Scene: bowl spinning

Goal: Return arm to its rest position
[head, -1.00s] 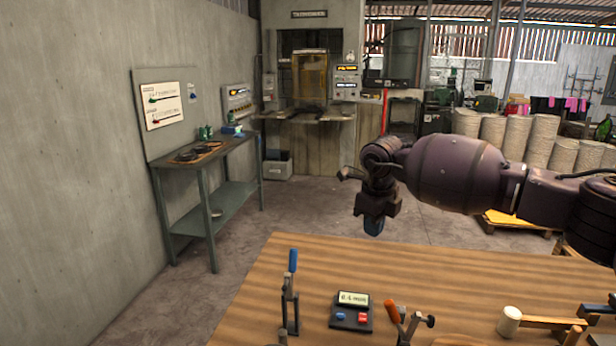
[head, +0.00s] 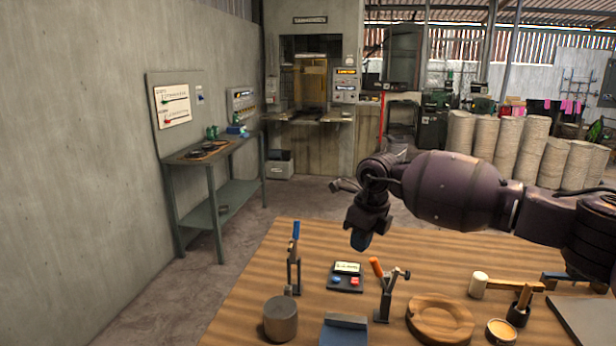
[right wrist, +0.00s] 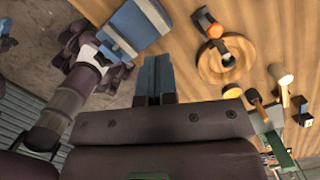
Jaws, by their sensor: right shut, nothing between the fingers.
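My right arm comes in from the right in the head view. My right gripper (head: 360,241) points downward over the far part of the wooden table (head: 255,275), above its surface and apart from the objects on it. Its blue-grey fingers also show in the right wrist view (right wrist: 154,78), shut together with nothing between them. My left gripper cannot be made out; purple links of my own show at the left of the right wrist view.
The table holds a blue-handled clamp (head: 295,257), a display box (head: 346,277), an orange-handled clamp (head: 385,288), a grey cylinder (head: 280,319), a blue-grey block (head: 344,331), a round wooden board (head: 440,319) and a mallet (head: 478,285). A workbench (head: 212,154) stands by the left wall.

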